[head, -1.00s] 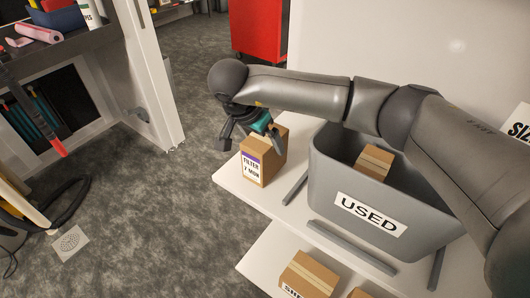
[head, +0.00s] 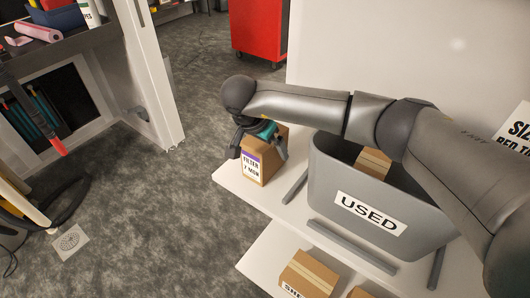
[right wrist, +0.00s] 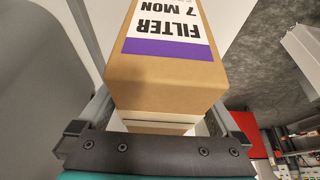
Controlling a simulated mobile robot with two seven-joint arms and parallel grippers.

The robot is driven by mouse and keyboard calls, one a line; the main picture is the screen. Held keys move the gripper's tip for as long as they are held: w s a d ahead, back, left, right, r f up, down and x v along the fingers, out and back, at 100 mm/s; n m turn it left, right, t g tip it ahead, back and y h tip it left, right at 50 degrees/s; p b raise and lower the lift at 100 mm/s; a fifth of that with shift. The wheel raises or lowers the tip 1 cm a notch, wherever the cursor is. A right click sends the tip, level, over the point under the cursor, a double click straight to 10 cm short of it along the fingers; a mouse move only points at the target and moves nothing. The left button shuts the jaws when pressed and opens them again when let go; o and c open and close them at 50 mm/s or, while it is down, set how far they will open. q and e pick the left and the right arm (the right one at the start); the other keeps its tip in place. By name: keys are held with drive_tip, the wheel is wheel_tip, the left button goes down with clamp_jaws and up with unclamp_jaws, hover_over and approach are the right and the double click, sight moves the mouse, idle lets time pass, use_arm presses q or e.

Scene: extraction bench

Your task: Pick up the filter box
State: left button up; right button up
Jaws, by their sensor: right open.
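The filter box (head: 254,168) is a brown cardboard box with a white and purple label. It stands at the left end of the white shelf. In the right wrist view the filter box (right wrist: 160,78) fills the middle, its label upside down. My right gripper (head: 259,150) is over the box, pointing down, with one finger to each side of it. In the right wrist view the open right gripper (right wrist: 160,112) has the box between its fingers; I cannot tell if either finger touches. The gripper hides part of the box top in the head view. My left gripper is not in view.
A grey bin (head: 325,182) labelled USED stands right of the box and holds a brown box (head: 374,162). Grey rails (head: 350,249) lie on the shelf. Another carton (head: 308,275) sits on a lower shelf.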

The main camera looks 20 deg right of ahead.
drive_tip(key=shift+c, duration=0.2)
drive_tip(key=c, duration=1.4)
